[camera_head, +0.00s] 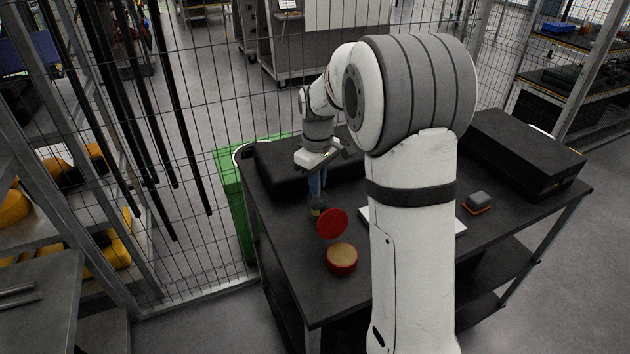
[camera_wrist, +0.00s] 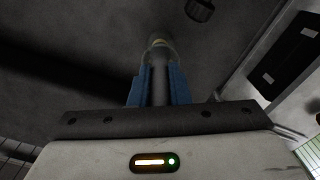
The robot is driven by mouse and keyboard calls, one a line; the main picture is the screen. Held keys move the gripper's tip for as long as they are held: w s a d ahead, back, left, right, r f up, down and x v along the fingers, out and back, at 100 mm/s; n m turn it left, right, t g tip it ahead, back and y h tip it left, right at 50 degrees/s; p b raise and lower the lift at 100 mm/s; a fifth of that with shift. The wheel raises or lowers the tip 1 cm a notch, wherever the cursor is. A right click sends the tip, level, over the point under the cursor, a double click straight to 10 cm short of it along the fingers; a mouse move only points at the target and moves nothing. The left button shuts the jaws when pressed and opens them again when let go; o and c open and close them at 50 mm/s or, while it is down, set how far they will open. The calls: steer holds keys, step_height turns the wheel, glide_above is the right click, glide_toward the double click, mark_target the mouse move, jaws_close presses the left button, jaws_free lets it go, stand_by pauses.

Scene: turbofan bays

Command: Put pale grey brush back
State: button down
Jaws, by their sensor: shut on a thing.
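My gripper (camera_head: 317,190) is above the left part of the dark table, with its blue fingers pointing down. In the wrist view the blue fingers (camera_wrist: 158,88) are shut on a slim grey thing (camera_wrist: 159,62) that looks like the pale grey brush. Its far end widens and has a small yellowish tip. In the head view the lower end of the held brush (camera_head: 317,208) shows as a small dark and yellowish shape below the fingers. I cannot tell whether it touches the tabletop.
A red round tin (camera_head: 341,259) with tan contents and a red disc (camera_head: 332,223) are in front of my gripper. A black case (camera_head: 275,165) lies behind it. A grey block with an orange base (camera_head: 478,202) and a black box (camera_head: 525,150) are at right. Wire fencing stands behind.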

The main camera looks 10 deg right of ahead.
steer(key=shift+f, duration=0.15)
steer(key=c, duration=1.4)
jaws_free()
steer(key=shift+o, duration=0.2)
steer(key=shift+s, duration=0.1)
